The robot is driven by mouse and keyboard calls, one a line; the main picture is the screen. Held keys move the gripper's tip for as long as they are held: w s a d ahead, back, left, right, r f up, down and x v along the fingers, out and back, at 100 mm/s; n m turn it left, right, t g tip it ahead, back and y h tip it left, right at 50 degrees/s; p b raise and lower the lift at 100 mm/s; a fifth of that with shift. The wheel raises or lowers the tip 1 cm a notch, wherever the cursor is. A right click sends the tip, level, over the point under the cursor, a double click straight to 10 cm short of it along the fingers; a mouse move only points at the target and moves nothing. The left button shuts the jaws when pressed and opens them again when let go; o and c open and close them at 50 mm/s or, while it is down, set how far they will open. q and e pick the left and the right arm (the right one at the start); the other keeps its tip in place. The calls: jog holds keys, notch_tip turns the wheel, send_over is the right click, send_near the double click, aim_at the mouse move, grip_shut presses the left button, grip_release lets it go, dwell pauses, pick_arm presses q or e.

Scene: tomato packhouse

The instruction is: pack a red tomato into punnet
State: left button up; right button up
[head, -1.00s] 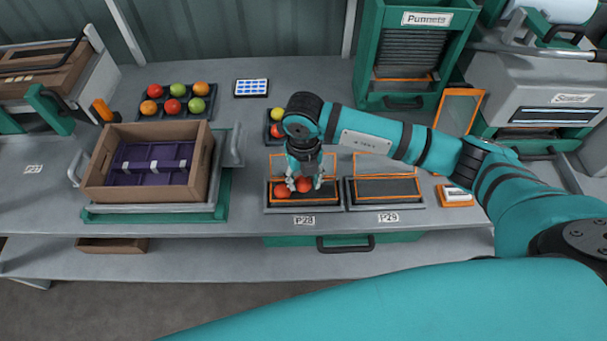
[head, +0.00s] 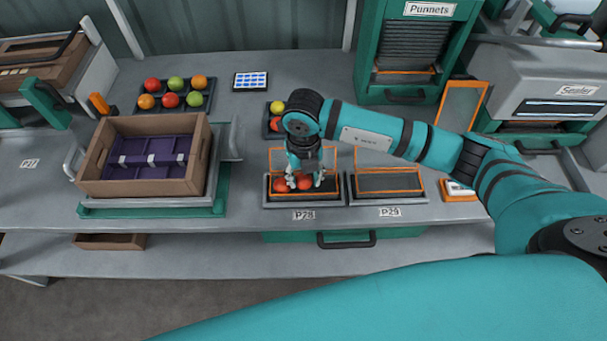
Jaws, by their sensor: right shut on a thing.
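The open punnet (head: 332,187) with orange edges sits at the station labelled P28. One red tomato (head: 280,186) lies in its left part. My right gripper (head: 305,183) points down into this punnet, shut on a second red tomato (head: 305,184). That tomato is low, just right of the first; the fingers partly hide it, and I cannot tell whether it touches the punnet floor. My left gripper is not in view.
An empty punnet (head: 415,183) stands right at P29. Behind my gripper is a partly hidden dark tray with a yellow tomato (head: 277,107) and a red one. A tray (head: 188,113) of mixed tomatoes and a cardboard box (head: 88,177) are left. A punnet dispenser (head: 372,60) stands behind.

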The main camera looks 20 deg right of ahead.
jog(key=o, duration=0.9)
jog(key=c, duration=0.3)
jog(key=shift+c, duration=0.2)
jog(key=shift+r+p, duration=1.85)
jog(key=shift+r, duration=1.2)
jog(key=shift+f, duration=0.1)
